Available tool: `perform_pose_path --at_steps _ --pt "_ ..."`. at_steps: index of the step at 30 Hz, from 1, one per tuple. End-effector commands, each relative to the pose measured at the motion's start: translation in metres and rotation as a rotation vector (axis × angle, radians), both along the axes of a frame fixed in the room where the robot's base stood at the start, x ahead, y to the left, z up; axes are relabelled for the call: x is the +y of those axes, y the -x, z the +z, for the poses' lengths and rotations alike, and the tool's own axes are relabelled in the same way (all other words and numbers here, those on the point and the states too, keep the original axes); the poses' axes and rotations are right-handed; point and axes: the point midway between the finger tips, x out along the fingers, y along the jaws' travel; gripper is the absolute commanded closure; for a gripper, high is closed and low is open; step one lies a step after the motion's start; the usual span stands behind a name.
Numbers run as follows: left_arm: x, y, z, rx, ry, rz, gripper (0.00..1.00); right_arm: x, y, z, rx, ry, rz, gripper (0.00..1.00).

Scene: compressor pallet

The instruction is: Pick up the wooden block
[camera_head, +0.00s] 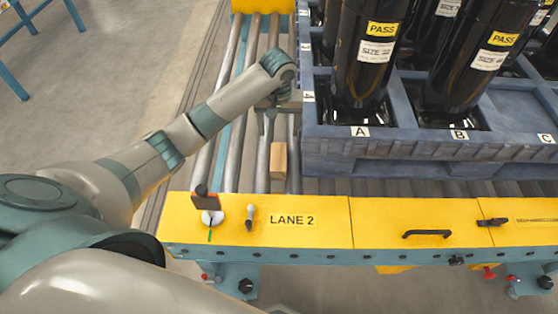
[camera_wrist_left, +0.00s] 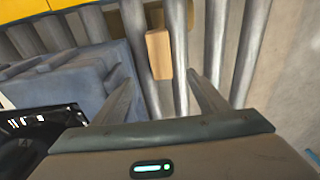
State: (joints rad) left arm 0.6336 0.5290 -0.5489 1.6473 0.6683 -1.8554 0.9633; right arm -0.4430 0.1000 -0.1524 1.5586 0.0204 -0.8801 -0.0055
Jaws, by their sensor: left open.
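The wooden block (camera_head: 278,160) is a small tan block lying on the conveyor rollers, just left of the blue pallet and behind the yellow lane panel. It also shows in the left wrist view (camera_wrist_left: 159,54), beyond my fingertips. My left gripper (camera_head: 268,112) is over the rollers behind the block and apart from it. In the left wrist view its two fingers (camera_wrist_left: 162,82) are spread with nothing between them. In the head view the fingers are small and partly hidden by the wrist. My right gripper is in neither view.
The blue pallet (camera_head: 400,162) with tall black cylinders (camera_head: 364,60) stands close right of the block. The yellow panel (camera_head: 320,218) marked LANE 2 runs along the front, with a small lever (camera_head: 250,217) and a black handle (camera_head: 427,234). Rollers (camera_head: 233,150) left of the block are bare.

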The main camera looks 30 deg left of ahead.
Motion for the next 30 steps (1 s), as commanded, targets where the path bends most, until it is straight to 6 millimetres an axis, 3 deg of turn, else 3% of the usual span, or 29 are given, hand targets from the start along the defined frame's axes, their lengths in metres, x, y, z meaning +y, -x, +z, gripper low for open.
perform_pose_path --at_steps 8,21,30 --pt "0.002 -0.002 -0.028 0.003 0.000 0.002 0.33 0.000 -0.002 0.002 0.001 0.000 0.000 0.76" --pt "0.006 -0.010 -0.102 0.003 -0.001 0.001 0.33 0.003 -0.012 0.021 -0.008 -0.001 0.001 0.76" --pt "0.006 -0.012 -0.115 0.000 0.000 0.000 0.33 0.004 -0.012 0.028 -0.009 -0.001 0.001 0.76"
